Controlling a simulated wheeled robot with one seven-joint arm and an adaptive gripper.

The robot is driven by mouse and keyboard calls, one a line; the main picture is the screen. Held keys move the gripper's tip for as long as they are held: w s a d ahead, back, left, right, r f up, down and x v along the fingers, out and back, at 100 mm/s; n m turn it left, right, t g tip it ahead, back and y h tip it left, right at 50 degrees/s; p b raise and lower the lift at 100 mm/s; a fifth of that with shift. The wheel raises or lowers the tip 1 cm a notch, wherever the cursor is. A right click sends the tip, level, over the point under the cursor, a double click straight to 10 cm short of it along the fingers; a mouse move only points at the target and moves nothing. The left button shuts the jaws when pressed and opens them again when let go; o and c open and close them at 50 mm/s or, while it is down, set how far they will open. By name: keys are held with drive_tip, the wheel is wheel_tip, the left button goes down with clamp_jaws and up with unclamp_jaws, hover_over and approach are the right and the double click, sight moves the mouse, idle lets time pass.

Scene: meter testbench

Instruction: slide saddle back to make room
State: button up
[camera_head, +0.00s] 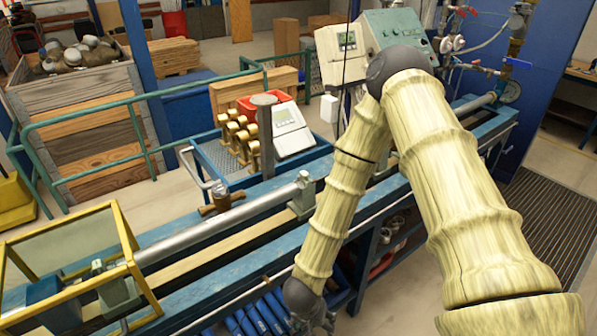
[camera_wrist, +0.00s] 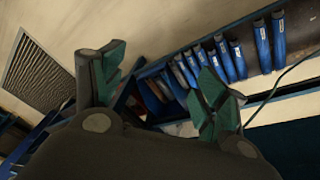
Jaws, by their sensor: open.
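In the head view a grey metal block (camera_head: 303,196), which looks like the saddle, stands on the blue bench rails (camera_head: 245,222) at the right end of a grey pipe (camera_head: 215,222). Another grey block (camera_head: 118,290) stands at the left end, within a yellow frame. I cannot tell from looks alone which block is movable. My forearm hangs down in front of the bench, and my gripper is mostly cut off at the bottom edge. In the wrist view my gripper (camera_wrist: 160,82) is open and empty, with green-padded fingers apart. No saddle shows in that view.
Blue tool-like items (camera_wrist: 228,60) lie in the shelf below the bench. Behind are brass fittings (camera_head: 238,138), a white meter unit (camera_head: 292,130) and a green control box (camera_head: 395,30). A yellow frame (camera_head: 130,255) bounds the left.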

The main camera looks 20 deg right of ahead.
drive_tip(key=s+d+f+n+y+b, duration=0.1)
drive_tip(key=s+d+f+n+b, duration=0.1)
drive_tip(key=s+f, duration=0.3)
drive_tip(key=s+d+f+n+g+y+b, duration=0.1)
drive_tip(key=s+f, duration=0.5)
drive_tip(key=s, duration=0.7)
drive_tip(key=n+b, duration=0.1)
drive_tip(key=n, duration=0.1)
drive_tip(key=shift+s+d+f+n, duration=0.2)
drive_tip(key=shift+s+d+n, duration=0.05)
drive_tip(key=shift+d+n, duration=0.15)
